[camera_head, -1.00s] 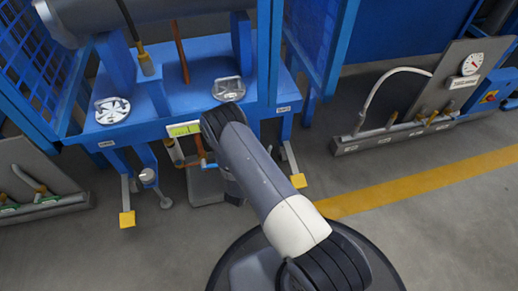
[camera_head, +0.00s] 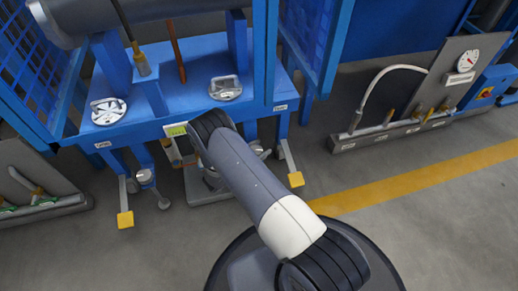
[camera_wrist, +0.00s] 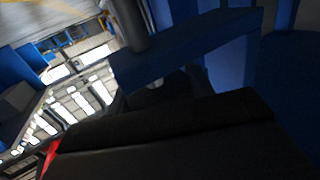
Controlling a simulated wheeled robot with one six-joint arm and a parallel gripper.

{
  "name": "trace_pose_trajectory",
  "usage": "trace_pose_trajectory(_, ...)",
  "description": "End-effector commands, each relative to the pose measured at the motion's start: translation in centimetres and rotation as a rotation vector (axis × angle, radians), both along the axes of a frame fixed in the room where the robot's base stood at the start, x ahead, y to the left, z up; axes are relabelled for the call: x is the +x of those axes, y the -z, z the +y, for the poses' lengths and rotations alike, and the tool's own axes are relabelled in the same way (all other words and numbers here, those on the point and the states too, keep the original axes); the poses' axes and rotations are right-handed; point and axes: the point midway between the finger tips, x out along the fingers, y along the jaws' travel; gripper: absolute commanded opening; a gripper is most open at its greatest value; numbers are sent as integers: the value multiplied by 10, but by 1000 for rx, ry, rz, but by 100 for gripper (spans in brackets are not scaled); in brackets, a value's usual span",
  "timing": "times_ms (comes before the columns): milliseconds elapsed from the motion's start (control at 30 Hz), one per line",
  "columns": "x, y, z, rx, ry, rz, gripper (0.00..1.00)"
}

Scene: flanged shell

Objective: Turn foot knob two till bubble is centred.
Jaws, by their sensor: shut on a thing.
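The level vial (camera_head: 176,130), a small yellow-green strip, sits on the front edge of the blue frame. My arm partly covers its right end, and the bubble is too small to make out. A grey foot knob (camera_head: 146,176) shows below the frame at the left. A grey rounded part (camera_head: 258,149), perhaps the knob of the right foot, shows just past my arm. My gripper (camera_wrist: 170,140) fills the lower wrist view as a dark body, shut on what seems to be foot knob two; my arm hides the contact in the head view.
Yellow-padded legs (camera_head: 125,219) stand at both sides. A panel with a gauge (camera_head: 467,60) and hose is at the right.

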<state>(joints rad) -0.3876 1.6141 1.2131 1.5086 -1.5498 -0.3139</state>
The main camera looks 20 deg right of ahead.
Motion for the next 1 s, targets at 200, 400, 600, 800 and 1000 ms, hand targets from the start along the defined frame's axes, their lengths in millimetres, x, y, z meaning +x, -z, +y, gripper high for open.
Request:
trace_pose_trajectory(200, 1, -1, 0, -2, -1, -1, 26)
trace_pose_trajectory(400, 0, -1, 0, -2, -1, -1, 61)
trace_pose_trajectory(600, 0, 0, 0, -1, -1, 0, 71)
trace_pose_trajectory(800, 0, 0, 0, -1, -5, 0, 71)
trace_pose_trajectory(1000, 1, 0, 0, -1, -82, 3, 71)
